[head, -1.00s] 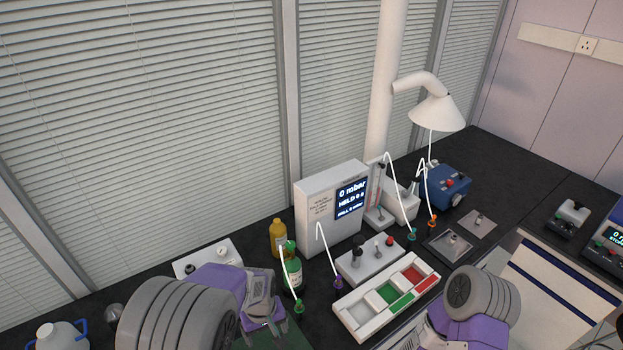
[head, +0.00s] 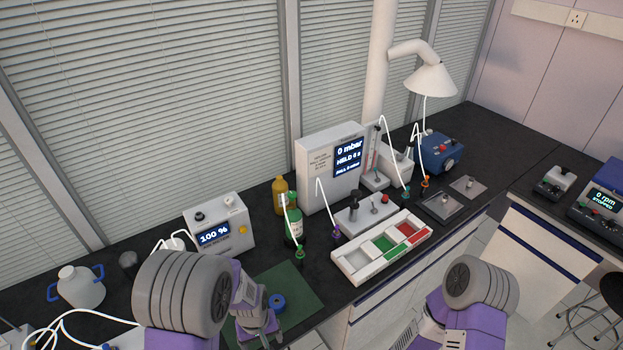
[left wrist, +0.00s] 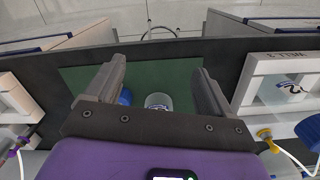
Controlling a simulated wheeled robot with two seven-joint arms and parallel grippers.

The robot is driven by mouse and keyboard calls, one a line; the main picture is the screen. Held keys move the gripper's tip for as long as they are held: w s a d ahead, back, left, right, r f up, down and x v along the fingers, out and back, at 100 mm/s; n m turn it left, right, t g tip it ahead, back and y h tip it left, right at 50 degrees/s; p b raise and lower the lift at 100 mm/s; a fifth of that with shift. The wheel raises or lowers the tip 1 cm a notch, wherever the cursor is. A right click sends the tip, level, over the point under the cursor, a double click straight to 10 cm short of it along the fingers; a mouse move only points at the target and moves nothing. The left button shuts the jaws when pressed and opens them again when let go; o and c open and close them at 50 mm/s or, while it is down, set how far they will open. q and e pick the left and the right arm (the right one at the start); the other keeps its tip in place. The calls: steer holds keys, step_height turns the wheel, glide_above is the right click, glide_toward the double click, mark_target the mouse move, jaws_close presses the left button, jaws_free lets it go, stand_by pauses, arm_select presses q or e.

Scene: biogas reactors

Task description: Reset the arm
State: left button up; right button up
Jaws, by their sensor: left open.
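My left arm comes in from the lower left in the head view. Its gripper (head: 262,328) is above the near left part of a dark green mat (head: 303,283). In the left wrist view the two fingers (left wrist: 157,88) are apart with nothing held between them. Beyond them, on the mat, are a small clear, white-looking vessel (left wrist: 158,101) and a blue round item (left wrist: 125,97), partly behind the left finger. The blue item also shows in the head view (head: 277,302) beside the gripper. My right arm shows at the lower right; its gripper is out of view.
A white box reading 100 % (head: 218,228) stands behind my left arm. A green bottle (head: 293,222), a yellow bottle (head: 280,193), a pressure display box (head: 322,172) and a tray with coloured compartments (head: 345,262) stand nearby. A white jug (head: 80,288) is at left.

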arm_select(q)
steer(key=s+d+f+h+b, duration=0.1)
steer(key=s+f+b, duration=0.2)
steer(key=f, duration=0.4)
steer(key=s+d+f+h+b, duration=0.1)
steer(key=s+f+b, duration=0.3)
steer(key=f, duration=0.4)
steer(key=s+d+f+m+t+h+b, duration=0.1)
steer(key=s+f+b, duration=0.3)
steer(key=f, duration=0.4)
steer(key=shift+s+f+h, duration=0.2)
steer(key=shift+s+h, duration=0.05)
steer(key=shift+h, duration=0.25)
steer(key=shift+d, duration=0.1)
